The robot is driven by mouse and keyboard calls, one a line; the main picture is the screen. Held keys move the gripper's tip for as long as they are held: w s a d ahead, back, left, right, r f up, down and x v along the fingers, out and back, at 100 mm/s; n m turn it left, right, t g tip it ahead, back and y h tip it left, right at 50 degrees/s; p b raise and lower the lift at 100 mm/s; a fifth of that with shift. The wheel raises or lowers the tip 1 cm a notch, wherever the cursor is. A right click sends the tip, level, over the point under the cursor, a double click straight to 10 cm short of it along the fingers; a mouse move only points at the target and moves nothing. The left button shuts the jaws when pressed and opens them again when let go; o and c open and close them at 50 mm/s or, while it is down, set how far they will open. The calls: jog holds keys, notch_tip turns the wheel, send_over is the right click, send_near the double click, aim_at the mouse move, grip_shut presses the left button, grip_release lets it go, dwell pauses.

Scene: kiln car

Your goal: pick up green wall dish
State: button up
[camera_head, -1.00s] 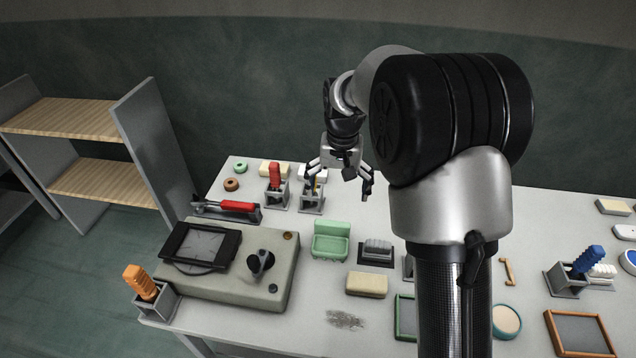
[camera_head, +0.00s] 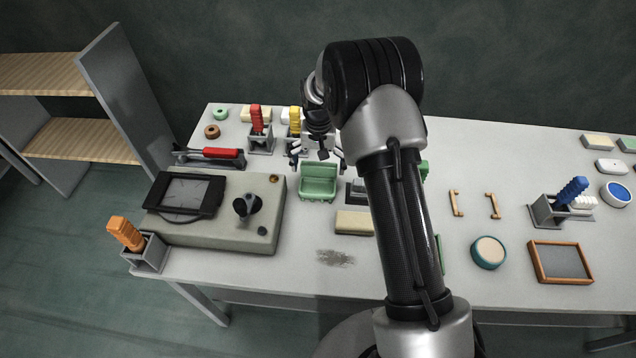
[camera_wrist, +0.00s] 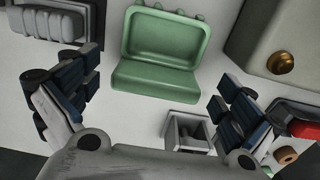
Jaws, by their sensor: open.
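The green wall dish (camera_head: 319,182) sits on the grey table right of the control box. It has an upright back and a shallow tray. In the wrist view the dish (camera_wrist: 160,50) lies ahead, between and beyond the fingertips. My gripper (camera_head: 318,160) is open and empty, just behind and above the dish in the head view. In the wrist view its two fingers (camera_wrist: 150,95) are spread wide, one on each side, apart from the dish.
The control box (camera_head: 222,233) with a black knob stands left of the dish. A grey brush (camera_wrist: 45,22) lies close on its other side. A beige block (camera_head: 354,222) lies in front. Grey holders (camera_head: 260,139) stand behind. A red-handled tool (camera_head: 222,153) lies behind the box.

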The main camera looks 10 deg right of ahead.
aim_at(318, 180)
jog(key=shift+f+b, duration=1.15)
jog(key=shift+f, duration=1.6)
jog(key=shift+r, duration=0.1)
jog(key=c, duration=1.1)
